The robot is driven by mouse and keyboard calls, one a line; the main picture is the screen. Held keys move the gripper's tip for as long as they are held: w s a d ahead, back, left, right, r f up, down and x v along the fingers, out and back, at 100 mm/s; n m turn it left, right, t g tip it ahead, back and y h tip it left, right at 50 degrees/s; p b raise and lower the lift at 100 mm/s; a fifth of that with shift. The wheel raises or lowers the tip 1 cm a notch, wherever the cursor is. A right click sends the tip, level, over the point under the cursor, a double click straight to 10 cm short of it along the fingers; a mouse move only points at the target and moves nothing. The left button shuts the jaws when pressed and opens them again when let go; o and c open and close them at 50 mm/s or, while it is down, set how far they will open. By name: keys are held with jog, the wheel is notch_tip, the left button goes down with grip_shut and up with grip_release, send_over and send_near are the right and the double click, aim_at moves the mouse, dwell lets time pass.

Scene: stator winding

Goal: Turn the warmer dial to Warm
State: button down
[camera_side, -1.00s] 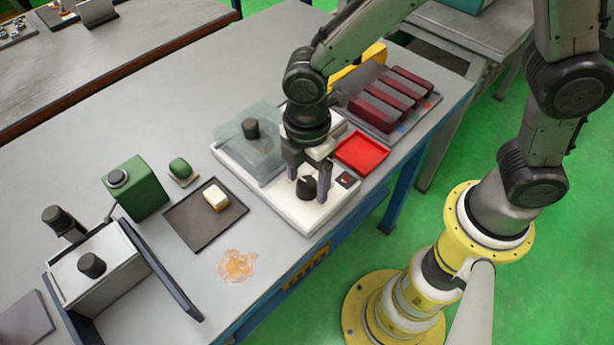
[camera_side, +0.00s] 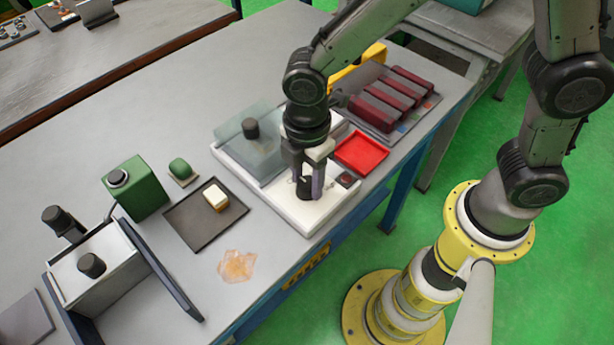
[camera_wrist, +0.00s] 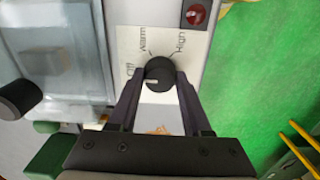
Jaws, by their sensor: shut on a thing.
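The warmer (camera_side: 300,222) is a white flat unit on the grey bench, with a clear bluish lid over its left part. Its black round dial (camera_wrist: 160,69) sits on a label plate marked Off, Warm and High. The dial's pale pointer mark faces the left, towards Off. My gripper (camera_wrist: 161,77) points down over the plate with its fingers shut on the dial, one on each side. In the side view my gripper (camera_side: 308,190) hides most of the dial.
A red button (camera_wrist: 196,14) sits beside the label plate. A red tray (camera_side: 362,152) and several dark red blocks (camera_side: 385,100) stand behind my gripper. A dark tray (camera_side: 190,225) with a butter-like block (camera_side: 215,198) and a green box (camera_side: 136,190) lie to the left.

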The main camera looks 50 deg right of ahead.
aim_at(307, 183)
jog(key=m, duration=1.1)
jog(key=shift+r, duration=0.1)
jog(key=shift+m, duration=0.3)
dwell(0.4)
jog(key=shift+c, duration=1.7)
grip_release()
notch_tip(307, 183, up, 14)
